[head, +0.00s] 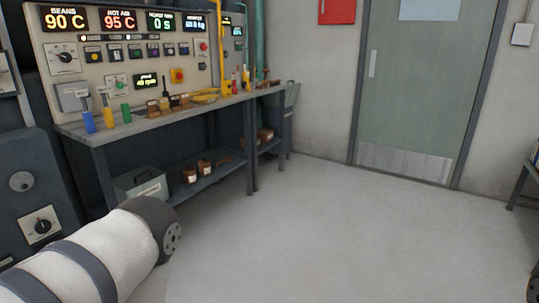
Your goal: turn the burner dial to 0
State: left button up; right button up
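A black dial on a white plate (65,57) is on the control panel (100,75), below the "BEANS 90 C" display (64,20). A smaller dial (116,83) sits lower on the same panel. Another black dial on a white plate (42,226) is on the dark cabinet at the left edge. The labels are too small to tell which one is the burner dial or where it points. My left arm, in a white sleeve, crosses the lower left; no gripper fingers show on it.
A grey bench (150,122) under the panel carries blue, green and yellow handled items. A grey box (140,185) and brown jars stand on its lower shelf. The floor (310,230) is clear towards the green door (415,80). A dark table (520,185) edges in at right.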

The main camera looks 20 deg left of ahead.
aim_at(65, 57)
jog(key=i+j+u, duration=0.25)
jog(key=u, duration=0.2)
jog(key=i+u, duration=0.75)
jog(key=u, duration=0.2)
jog(key=i+l+u, duration=0.1)
jog(key=i+u, duration=0.25)
jog(key=u, duration=0.15)
jog(key=i+l+z, duration=0.1)
jog(key=i+l, duration=0.1)
jog(key=i, duration=0.05)
